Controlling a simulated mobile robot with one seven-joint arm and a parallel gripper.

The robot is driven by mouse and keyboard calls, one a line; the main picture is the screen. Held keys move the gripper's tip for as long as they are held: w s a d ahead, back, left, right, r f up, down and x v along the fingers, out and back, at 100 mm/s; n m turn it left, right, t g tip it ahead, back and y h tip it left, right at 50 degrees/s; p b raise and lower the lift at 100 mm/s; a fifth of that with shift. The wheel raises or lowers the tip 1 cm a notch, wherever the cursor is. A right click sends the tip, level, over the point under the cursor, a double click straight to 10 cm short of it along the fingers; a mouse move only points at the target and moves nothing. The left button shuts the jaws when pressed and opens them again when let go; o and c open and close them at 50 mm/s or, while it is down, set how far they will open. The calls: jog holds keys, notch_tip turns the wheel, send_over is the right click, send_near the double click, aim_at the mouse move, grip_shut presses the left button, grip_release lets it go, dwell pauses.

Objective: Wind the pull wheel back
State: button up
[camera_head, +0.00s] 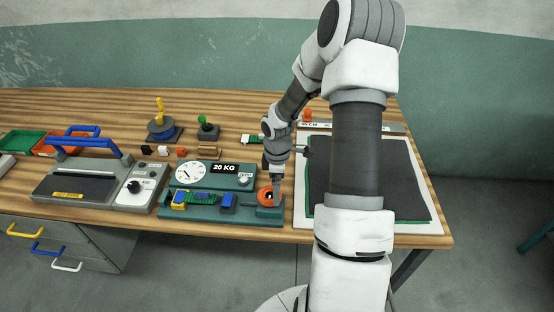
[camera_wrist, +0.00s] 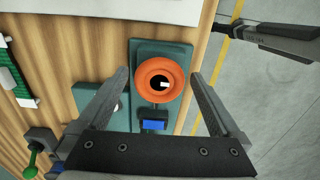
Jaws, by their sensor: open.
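The orange pull wheel (camera_head: 266,197) sits at the right end of the green test device (camera_head: 215,213) near the table's front edge. In the wrist view the wheel (camera_wrist: 160,82) is a round orange disc with a dark centre and a small white mark, on a green base plate (camera_wrist: 146,48). My gripper (camera_head: 275,190) is above the wheel, pointing down. In the wrist view its two fingers (camera_wrist: 160,72) are spread wide, one on each side of the wheel, with a gap to both. It holds nothing. Part of the wheel is hidden behind the gripper in the head view.
The device carries a dial gauge (camera_head: 190,172), a "20 KG" display (camera_head: 224,168) and blue and yellow clamps. A grey machine with a blue handle (camera_head: 92,143) stands left. A dark sheet on a white board (camera_head: 432,226) lies right. Small parts stand behind.

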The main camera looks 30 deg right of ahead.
notch_tip(320, 180, up, 14)
jog(key=shift+r, duration=0.2)
jog(key=shift+a, duration=0.1)
dwell(0.4)
